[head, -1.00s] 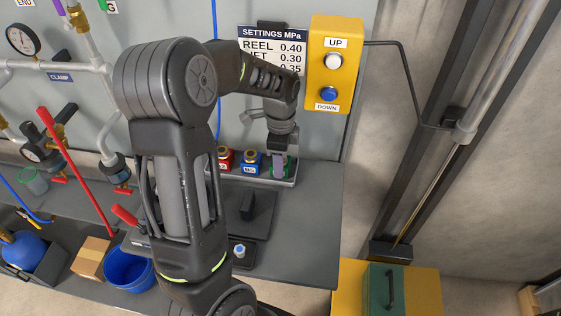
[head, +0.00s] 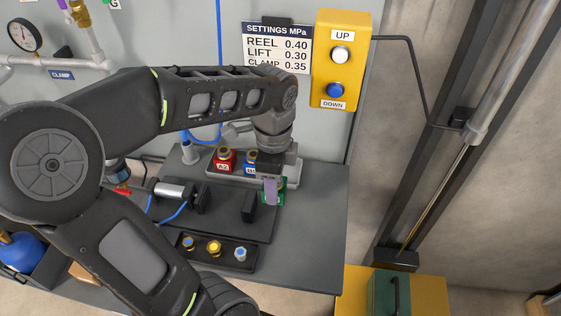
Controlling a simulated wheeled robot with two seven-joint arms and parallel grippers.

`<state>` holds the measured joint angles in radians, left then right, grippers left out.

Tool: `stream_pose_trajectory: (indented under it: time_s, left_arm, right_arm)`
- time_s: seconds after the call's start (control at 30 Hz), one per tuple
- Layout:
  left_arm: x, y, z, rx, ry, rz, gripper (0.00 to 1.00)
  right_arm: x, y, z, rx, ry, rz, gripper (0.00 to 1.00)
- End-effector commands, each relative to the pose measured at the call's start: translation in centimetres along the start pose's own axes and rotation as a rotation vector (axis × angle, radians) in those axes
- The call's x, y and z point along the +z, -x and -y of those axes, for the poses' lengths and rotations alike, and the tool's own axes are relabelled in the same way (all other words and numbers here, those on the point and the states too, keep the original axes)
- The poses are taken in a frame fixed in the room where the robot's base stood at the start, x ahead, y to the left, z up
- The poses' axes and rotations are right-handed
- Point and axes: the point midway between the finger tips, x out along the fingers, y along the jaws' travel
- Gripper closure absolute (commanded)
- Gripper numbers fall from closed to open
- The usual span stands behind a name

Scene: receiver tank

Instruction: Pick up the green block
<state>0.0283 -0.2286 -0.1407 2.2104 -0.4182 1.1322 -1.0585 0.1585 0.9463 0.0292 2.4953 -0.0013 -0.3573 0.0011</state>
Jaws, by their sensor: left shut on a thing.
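The green block (head: 281,198) shows in the head view just in front of the grey rack (head: 292,172), partly hidden behind a finger. My left gripper (head: 271,190) is shut on it, reaching down from above. The block appears clear of the rack, over the dark bench; its exact height is hard to tell. My right gripper is not in view.
A small black tray (head: 226,258) with several fittings lies at the bench front. A black upright block (head: 249,205) and a silver cylinder (head: 174,190) sit on a dark plate. The yellow UP/DOWN box (head: 339,73) is on the wall. The bench (head: 318,225) is bare at the right.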

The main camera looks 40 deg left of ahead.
Motion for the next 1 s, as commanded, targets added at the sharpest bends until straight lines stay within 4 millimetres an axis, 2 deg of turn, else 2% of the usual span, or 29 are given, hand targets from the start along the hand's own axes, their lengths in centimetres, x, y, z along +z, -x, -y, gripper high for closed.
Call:
stream_pose_trajectory:
  time_s: [0.1,0.2,0.33,0.53,1.0]
  left_arm:
    - [0.0,0.0,-3.1,-0.004,-0.001,-0.002,1.00]
    - [0.0,-0.1,-5.0,-0.003,-0.001,-0.001,1.00]
    - [0.0,0.0,-6.6,-0.003,-0.001,-0.001,1.00]
    - [0.0,0.0,-7.5,-0.001,-0.001,0.001,1.00]
    - [0.0,0.1,-7.5,-0.001,0.000,0.000,1.00]
  right_arm:
    - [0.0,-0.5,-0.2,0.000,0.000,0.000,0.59]
    - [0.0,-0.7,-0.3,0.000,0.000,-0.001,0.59]
    - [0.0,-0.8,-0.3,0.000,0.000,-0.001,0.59]
    - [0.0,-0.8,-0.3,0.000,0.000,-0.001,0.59]
    - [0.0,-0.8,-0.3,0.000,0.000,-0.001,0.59]
